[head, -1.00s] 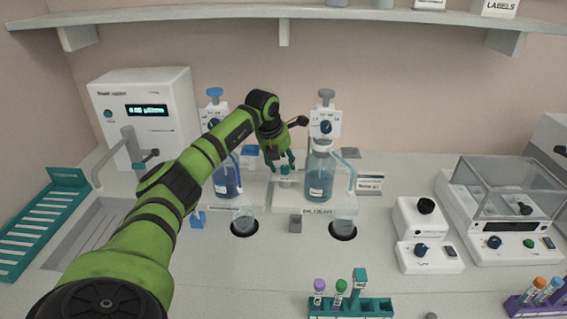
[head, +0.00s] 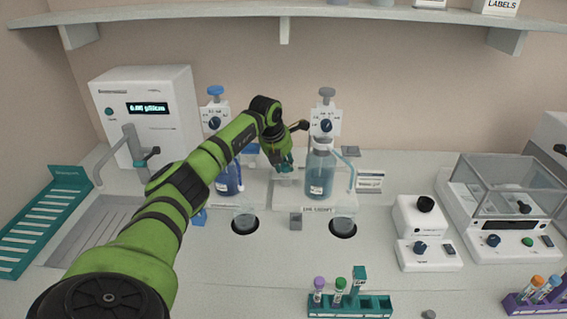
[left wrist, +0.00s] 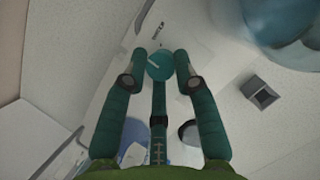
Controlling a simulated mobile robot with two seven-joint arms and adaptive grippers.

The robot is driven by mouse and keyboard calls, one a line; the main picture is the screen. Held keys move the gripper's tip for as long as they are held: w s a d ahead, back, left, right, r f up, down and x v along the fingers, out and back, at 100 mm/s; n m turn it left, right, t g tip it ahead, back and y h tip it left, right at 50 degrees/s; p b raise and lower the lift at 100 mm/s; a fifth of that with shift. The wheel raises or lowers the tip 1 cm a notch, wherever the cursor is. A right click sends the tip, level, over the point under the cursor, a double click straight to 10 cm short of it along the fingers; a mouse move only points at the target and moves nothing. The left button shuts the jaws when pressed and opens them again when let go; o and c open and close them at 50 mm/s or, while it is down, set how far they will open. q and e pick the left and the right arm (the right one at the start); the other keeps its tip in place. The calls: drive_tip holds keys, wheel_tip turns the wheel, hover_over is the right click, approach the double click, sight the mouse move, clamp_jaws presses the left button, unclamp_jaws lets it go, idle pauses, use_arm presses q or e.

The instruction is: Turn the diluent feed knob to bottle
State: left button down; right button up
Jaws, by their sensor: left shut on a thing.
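The round teal diluent feed knob (left wrist: 159,67), with a white pointer line on top, sits between the fingers in the left wrist view. In the head view it is mostly hidden by my left gripper (head: 284,165), which points down at the base between the two dispenser bottles. My left gripper is shut on the knob, with a finger on either side of it. The right dispenser bottle (head: 319,178), with blue liquid, stands just right of the gripper. The left dispenser bottle (head: 229,181) is partly hidden by my left arm. My right gripper is not in view.
A teal tube rack (head: 350,306) stands at the front. A white meter (head: 147,125) is at the back left, a glass-covered balance (head: 505,210) at the right.

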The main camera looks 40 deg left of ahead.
use_arm(q)
drive_tip(key=shift+w+d+r+n, duration=0.1)
drive_tip(key=shift+d+r+n, duration=0.05)
drive_tip(key=shift+n, duration=0.35)
drive_tip(key=shift+n+y+p, duration=0.35)
drive_tip(key=shift+n+y, duration=0.05)
drive_tip(key=shift+n, duration=0.2)
drive_tip(key=shift+w+d+n+y, duration=0.1)
drive_tip(key=shift+n+y, duration=0.2)
drive_tip(key=shift+n, duration=0.5)
drive_tip(key=n+g+y, duration=0.1)
drive_tip(key=n, duration=0.2)
drive_tip(key=shift+w+n, duration=0.1)
drive_tip(key=shift+n, duration=0.2)
drive_tip(key=shift+n+g, duration=0.3)
drive_tip(key=shift+n, duration=0.3)
drive_tip(key=shift+r+y, duration=0.1)
drive_tip(key=shift+y, duration=0.2)
drive_tip(key=c, duration=1)
unclamp_jaws()
drive_tip(key=shift+w, duration=0.1)
